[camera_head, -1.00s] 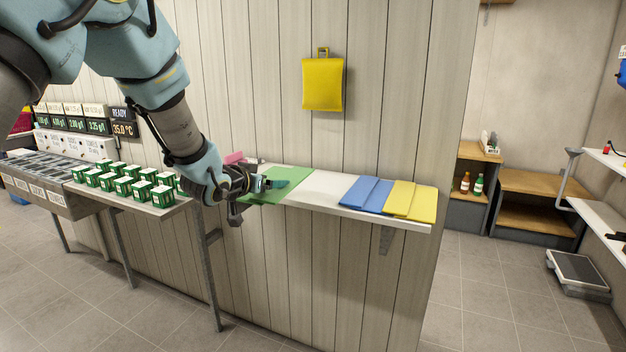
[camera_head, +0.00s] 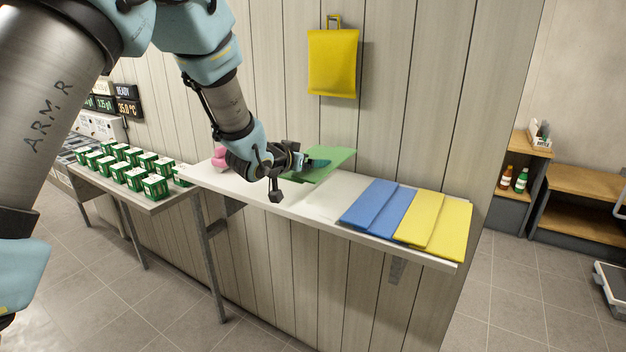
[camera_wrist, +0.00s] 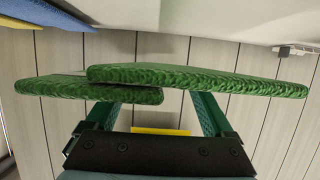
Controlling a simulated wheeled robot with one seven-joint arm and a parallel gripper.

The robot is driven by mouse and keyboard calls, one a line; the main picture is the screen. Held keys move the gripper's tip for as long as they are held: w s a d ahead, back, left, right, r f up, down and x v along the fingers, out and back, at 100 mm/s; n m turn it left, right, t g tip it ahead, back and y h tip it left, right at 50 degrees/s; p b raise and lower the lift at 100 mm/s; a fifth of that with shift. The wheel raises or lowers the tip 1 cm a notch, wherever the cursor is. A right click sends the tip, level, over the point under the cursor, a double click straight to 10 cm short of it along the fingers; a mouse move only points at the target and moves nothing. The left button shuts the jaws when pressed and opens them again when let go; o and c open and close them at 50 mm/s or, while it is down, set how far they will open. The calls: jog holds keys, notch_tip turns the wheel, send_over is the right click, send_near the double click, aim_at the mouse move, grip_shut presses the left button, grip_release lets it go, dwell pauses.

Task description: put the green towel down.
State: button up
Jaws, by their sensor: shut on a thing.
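The folded green towel (camera_head: 328,162) is held flat by my gripper (camera_head: 306,161) over the left half of the white wall shelf (camera_head: 310,203). In the wrist view the green towel (camera_wrist: 200,78) spans the picture, edge on, as two overlapping layers. My gripper (camera_wrist: 155,105) is shut on it, with its fingers reaching up to the towel. The towel looks lifted above the shelf top; the exact gap is hard to tell.
A blue towel (camera_head: 370,207) and a yellow towel (camera_head: 436,222) lie folded on the shelf's right part. A pink item (camera_head: 219,157) sits at its left end. A yellow pouch (camera_head: 333,63) hangs on the wall above. Bare shelf shows left of the blue towel.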

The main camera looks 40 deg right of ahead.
aim_at(310, 191)
jog(key=shift+f+p, duration=1)
jog(key=shift+f, duration=2.3)
jog(key=o, duration=1.1)
jog(key=shift+f, duration=0.1)
jog(key=shift+o, duration=0.3)
jog(key=shift+r, duration=0.2)
jog(key=b+v, duration=0.4)
jog(key=v, duration=0.8)
jog(key=shift+a, duration=0.1)
